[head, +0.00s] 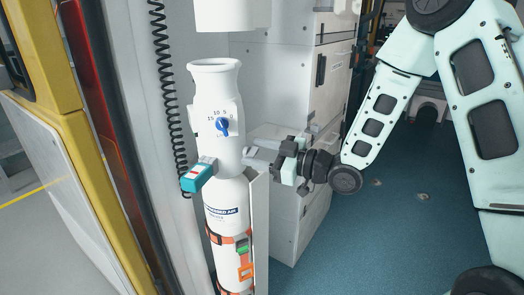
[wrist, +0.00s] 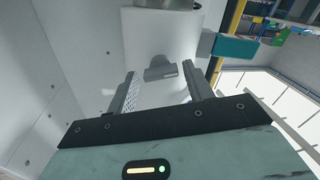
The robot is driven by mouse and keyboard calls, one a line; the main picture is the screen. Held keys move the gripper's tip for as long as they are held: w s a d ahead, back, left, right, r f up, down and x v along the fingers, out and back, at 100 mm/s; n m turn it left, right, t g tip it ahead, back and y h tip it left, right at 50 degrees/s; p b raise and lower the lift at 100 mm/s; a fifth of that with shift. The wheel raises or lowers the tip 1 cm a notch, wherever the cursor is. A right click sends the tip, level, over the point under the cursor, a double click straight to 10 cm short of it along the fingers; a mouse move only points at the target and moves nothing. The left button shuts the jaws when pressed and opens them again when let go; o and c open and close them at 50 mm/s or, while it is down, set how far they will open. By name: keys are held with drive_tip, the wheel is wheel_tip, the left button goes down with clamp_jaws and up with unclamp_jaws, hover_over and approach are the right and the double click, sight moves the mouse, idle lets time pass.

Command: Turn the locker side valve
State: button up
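A white cylinder (head: 228,190) stands upright beside the white locker. A dial with a blue knob (head: 223,125) is on its front. A teal block (head: 198,177) sticks out from its left side. The teal block also shows in the wrist view (wrist: 235,47). A small grey side valve (wrist: 160,69) projects from the white body in the wrist view. My gripper (head: 262,158) is at the right side of the cylinder. In the wrist view its two fingers are apart, with the valve seen between and just beyond their tips. Contact cannot be told. My fingers partly hide the valve in the head view.
Orange straps (head: 232,238) go around the lower cylinder. A black coiled cord (head: 165,80) hangs at left, near a yellow frame (head: 62,120). White locker panels (head: 290,85) stand behind. The blue-green floor (head: 385,225) at right is mostly clear.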

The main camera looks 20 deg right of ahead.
drive_tip(key=c, duration=0.7)
drive_tip(key=shift+o, duration=0.2)
drive_tip(key=shift+d+m, duration=0.1)
drive_tip(key=shift+m, duration=0.2)
drive_tip(key=m+p, duration=0.3)
drive_tip(key=shift+w+d+r, duration=0.1)
drive_tip(key=shift+w+r, duration=0.05)
drive_tip(key=shift+r, duration=0.05)
drive_tip(key=m+p, duration=0.4)
drive_tip(key=m, duration=0.1)
drive_tip(key=shift+w+d+m+p, duration=0.1)
drive_tip(key=shift+m+p, duration=0.3)
drive_tip(key=m+p, duration=0.4)
drive_tip(key=m, duration=0.2)
drive_tip(key=shift+w+d+f, duration=0.1)
drive_tip(key=m+p, duration=0.1)
drive_tip(key=m, duration=0.1)
drive_tip(key=m+p, duration=0.1)
drive_tip(key=m, duration=0.1)
drive_tip(key=m+p, duration=0.1)
drive_tip(key=m, duration=0.1)
drive_tip(key=shift+f, duration=0.25)
